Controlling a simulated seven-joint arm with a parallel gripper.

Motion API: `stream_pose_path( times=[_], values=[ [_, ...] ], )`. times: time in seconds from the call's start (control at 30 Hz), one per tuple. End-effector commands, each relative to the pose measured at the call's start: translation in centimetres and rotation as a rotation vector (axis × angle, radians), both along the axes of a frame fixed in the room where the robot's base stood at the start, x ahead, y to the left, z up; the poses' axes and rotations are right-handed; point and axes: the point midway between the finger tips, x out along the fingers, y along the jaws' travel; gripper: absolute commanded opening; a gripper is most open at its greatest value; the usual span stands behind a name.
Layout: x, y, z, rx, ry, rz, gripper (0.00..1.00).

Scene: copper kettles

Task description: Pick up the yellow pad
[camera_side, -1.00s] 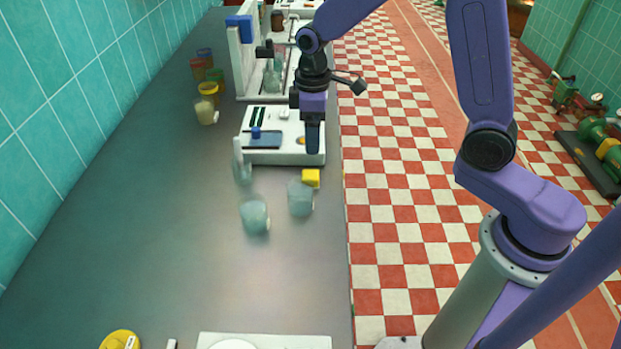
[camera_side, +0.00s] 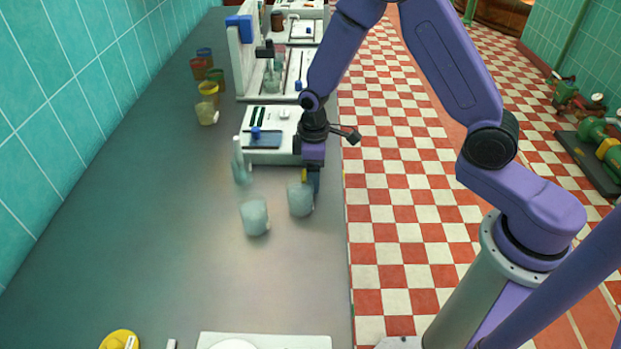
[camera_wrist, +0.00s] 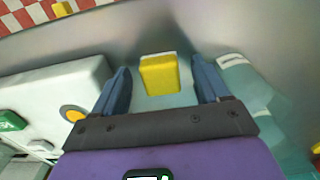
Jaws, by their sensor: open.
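The yellow pad (camera_wrist: 159,74) is a small block with a pale edge. In the wrist view it sits in the gap between the two fingers of my gripper (camera_wrist: 162,84), with space on both sides. In the side view my gripper (camera_side: 311,182) is low over the counter and hides most of the pad; only a sliver of yellow (camera_side: 304,175) shows. The fingers are apart and hold nothing.
A translucent beaker (camera_side: 300,199) stands close beside my gripper, and another beaker (camera_side: 254,216) stands to its left. A white instrument (camera_side: 270,143) is just behind. The counter's right edge is near. The front counter (camera_side: 180,270) is mostly clear.

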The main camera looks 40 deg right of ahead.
Motion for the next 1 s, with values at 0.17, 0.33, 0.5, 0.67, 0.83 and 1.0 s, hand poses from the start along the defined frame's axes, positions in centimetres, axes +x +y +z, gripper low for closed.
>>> stream_pose_path(
  times=[0.17, 0.33, 0.5, 0.67, 0.83, 1.0],
  values=[
    [0.01, 0.01, -0.59, 0.0, 0.0, 0.0, 0.74],
    [0.01, 0.01, -0.56, 0.001, -0.001, 0.0, 0.71],
    [0.0, 0.01, -0.56, 0.0, 0.0, 0.0, 0.16],
    [-0.01, 0.01, -0.56, 0.0, 0.0, 0.0, 0.15],
    [-0.01, 0.01, -0.53, 0.0, 0.0, 0.0, 0.15],
    [0.04, 0.04, 0.06, 0.0, -0.001, 0.0, 0.15]
  ],
)
